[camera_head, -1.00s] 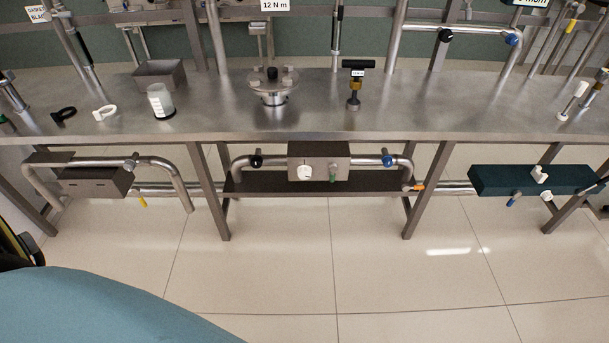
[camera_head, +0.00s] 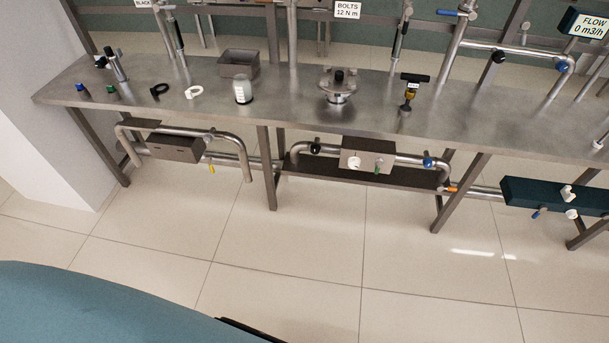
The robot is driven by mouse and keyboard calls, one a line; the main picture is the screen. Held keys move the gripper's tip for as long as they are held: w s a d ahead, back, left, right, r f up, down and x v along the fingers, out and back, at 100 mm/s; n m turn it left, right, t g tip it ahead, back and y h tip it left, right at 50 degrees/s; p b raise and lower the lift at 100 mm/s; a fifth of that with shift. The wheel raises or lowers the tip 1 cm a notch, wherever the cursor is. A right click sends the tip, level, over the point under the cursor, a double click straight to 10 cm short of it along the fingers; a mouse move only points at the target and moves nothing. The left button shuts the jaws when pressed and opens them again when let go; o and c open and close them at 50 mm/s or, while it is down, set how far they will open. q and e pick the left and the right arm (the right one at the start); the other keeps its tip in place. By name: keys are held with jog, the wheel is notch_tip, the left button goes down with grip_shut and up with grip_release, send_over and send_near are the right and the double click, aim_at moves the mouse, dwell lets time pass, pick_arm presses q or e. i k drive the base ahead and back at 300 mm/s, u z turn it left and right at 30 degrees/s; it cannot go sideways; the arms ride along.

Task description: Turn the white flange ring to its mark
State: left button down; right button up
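A small white ring with a tab (camera_head: 194,92) lies flat on the steel bench (camera_head: 270,110), left of the middle. A round metal flange fitting (camera_head: 338,85) with a dark knob on top stands on the bench further right. No mark for a ring can be made out at this size. I cannot tell whether another white ring sits on the flange fitting. Neither of my grippers is in view.
A black ring (camera_head: 159,90), a white cup (camera_head: 243,89), a grey open box (camera_head: 239,66) and a black-handled tool (camera_head: 411,90) are on the bench. Pipes and a valve box (camera_head: 367,160) sit below its front edge. The tiled floor (camera_head: 300,245) ahead is clear.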

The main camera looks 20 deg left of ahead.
aim_at(354, 162)
jog(key=u, duration=1.35)
jog(key=i, duration=1)
jog(key=z, duration=0.5)
